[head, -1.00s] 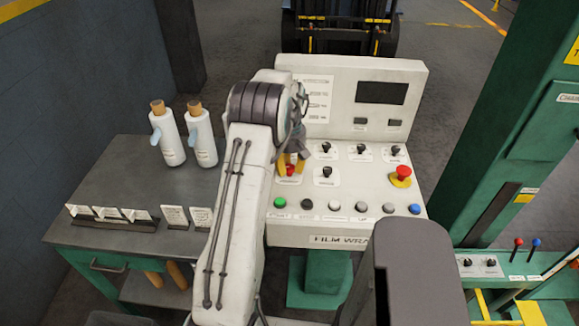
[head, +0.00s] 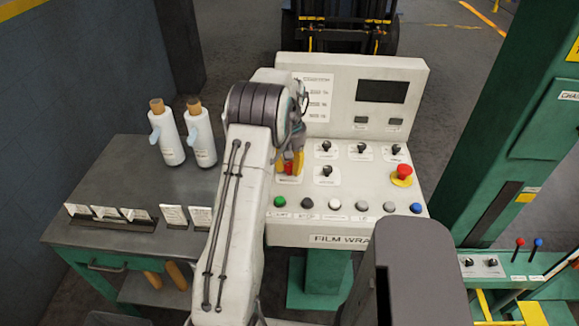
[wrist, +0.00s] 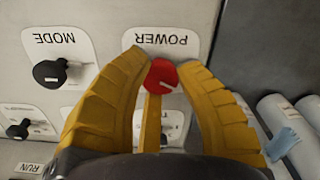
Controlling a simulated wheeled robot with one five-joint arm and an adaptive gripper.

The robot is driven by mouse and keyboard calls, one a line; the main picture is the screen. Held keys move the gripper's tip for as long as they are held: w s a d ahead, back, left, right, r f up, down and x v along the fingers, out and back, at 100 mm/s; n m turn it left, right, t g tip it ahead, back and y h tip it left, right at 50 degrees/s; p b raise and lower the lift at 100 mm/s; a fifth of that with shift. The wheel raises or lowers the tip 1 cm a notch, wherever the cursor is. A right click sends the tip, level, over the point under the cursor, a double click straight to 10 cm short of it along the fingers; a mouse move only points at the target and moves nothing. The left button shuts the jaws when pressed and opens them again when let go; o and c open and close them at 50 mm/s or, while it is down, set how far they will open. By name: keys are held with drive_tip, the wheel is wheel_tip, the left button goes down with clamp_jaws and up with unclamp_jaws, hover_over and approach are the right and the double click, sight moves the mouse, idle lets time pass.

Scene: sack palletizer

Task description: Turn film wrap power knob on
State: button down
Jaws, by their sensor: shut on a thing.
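The film wrap panel (head: 345,236) is a light sloped console with knobs and a row of coloured buttons. The red power knob (wrist: 161,75) sits below its POWER label (wrist: 163,41) in the wrist view. It also shows as a red spot in the head view (head: 288,168). My gripper (wrist: 160,82) has its yellow fingers shut on the red knob, one on each side. In the head view my gripper (head: 289,163) reaches down to the panel's left part, partly behind my arm. The white pointer line on the knob is hard to read.
The black MODE knob (wrist: 49,73) is beside the power knob. A red emergency button (head: 402,172) stands at the panel's right. Two white bottles (head: 167,138) and (head: 201,140) and several small cards stand on the table (head: 100,185) at left.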

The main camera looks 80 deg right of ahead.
sight(290, 166)
drive_tip(key=m, duration=0.6)
drive_tip(key=shift+a+f+b, duration=0.1)
drive_tip(key=shift+f+b, duration=0.1)
drive_tip(key=shift+b, duration=0.1)
drive_tip(key=m, duration=0.6)
drive_tip(key=shift+m, duration=0.3)
drive_tip(key=c, duration=0.9)
unclamp_jaws()
drive_tip(key=shift+o, duration=0.4)
drive_tip(key=shift+r, duration=0.1)
drive_tip(key=shift+r, duration=0.1)
wheel_tip(290, 166, up, 12)
